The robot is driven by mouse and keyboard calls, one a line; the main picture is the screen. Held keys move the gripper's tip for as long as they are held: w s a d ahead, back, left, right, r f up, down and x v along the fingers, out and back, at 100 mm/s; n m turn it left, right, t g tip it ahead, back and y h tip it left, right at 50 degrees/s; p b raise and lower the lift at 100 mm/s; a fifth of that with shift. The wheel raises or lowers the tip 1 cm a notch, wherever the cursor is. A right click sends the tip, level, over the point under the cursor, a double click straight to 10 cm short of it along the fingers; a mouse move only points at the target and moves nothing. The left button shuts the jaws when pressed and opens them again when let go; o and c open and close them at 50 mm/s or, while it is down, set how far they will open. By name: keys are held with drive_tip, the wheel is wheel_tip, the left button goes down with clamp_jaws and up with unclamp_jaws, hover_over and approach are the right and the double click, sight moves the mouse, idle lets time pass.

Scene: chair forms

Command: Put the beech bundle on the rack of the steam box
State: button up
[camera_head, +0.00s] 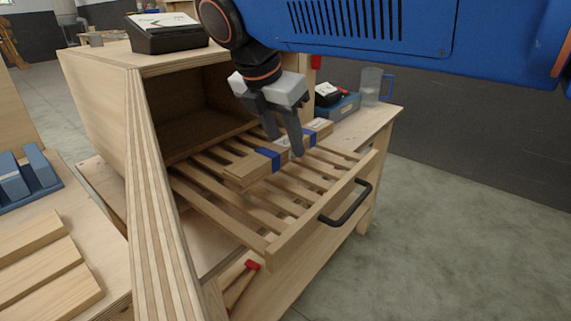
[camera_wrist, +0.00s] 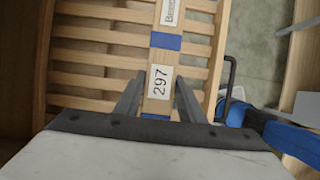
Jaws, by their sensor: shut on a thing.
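The beech bundle (camera_head: 254,167) is a pale wooden bundle with blue bands and white labels. The wrist view shows it (camera_wrist: 163,60) with "297" and part of a "Beech" label. My gripper (camera_head: 284,140) is shut on the bundle near its middle, with one finger on each side; its fingers also show in the wrist view (camera_wrist: 158,95). The slatted wooden rack (camera_head: 272,246) is pulled out of the steam box (camera_head: 148,150), and also fills much of the wrist view (camera_wrist: 95,55). The bundle is over the slats; I cannot tell whether it touches them.
A black handle (camera_head: 346,203) is on the rack's front. A dark device (camera_head: 166,32) stands on the box. A blue case (camera_head: 338,106) and a clear jug (camera_head: 371,86) stand on the bench behind. Pale boards (camera_head: 45,265) and a blue holder (camera_head: 28,178) lie at left.

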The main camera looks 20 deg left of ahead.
sight(286, 178)
drive_tip(key=shift+f, duration=2.6)
drive_tip(key=o, duration=1.3)
drive_tip(key=shift+f, duration=0.1)
drive_tip(key=v, duration=1.2)
drive_tip(key=shift+d, duration=0.1)
